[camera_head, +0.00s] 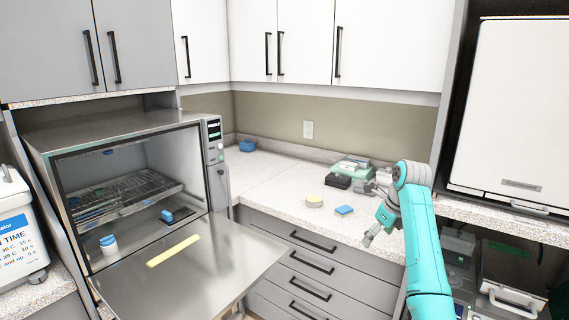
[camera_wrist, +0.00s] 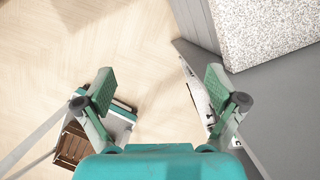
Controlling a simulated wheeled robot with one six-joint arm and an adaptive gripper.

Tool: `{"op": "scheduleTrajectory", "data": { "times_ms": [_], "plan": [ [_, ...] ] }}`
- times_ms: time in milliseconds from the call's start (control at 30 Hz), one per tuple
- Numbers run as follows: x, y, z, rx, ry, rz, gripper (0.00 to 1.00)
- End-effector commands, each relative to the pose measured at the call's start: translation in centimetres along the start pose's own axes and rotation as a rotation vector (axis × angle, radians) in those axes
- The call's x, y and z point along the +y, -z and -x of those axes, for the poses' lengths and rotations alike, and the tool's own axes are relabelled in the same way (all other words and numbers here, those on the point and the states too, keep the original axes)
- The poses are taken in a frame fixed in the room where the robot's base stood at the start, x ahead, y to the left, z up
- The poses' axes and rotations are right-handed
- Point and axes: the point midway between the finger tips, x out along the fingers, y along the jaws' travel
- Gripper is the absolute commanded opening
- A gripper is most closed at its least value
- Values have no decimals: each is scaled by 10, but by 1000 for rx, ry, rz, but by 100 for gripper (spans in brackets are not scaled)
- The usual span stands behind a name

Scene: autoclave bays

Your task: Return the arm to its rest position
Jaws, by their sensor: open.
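My teal arm rises at the right of the head view and bends over at its top. My gripper (camera_head: 367,240) hangs from it, pointing down and to the left, in front of the counter edge. In the wrist view my gripper (camera_wrist: 161,85) has its two green-padded fingers wide apart with nothing between them. Below the fingers are the pale wood floor (camera_wrist: 150,50) and a corner of the speckled counter (camera_wrist: 260,30).
An autoclave with its door (camera_head: 190,270) folded down stands at left; a rack (camera_head: 125,195), a white bottle (camera_head: 109,245) and a blue item (camera_head: 167,216) show there.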

Motion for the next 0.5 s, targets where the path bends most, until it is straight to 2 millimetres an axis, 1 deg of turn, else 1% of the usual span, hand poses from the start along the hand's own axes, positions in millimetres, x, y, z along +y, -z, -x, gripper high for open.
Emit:
{"op": "scheduleTrajectory", "data": {
  "times_ms": [267, 467, 500],
  "plan": [
    [6, 12, -38, -23, 23, 73, 94],
    [14, 28, -79, -46, 51, 156, 94],
    [17, 33, -90, -51, 58, 178, 94]
  ]
}}
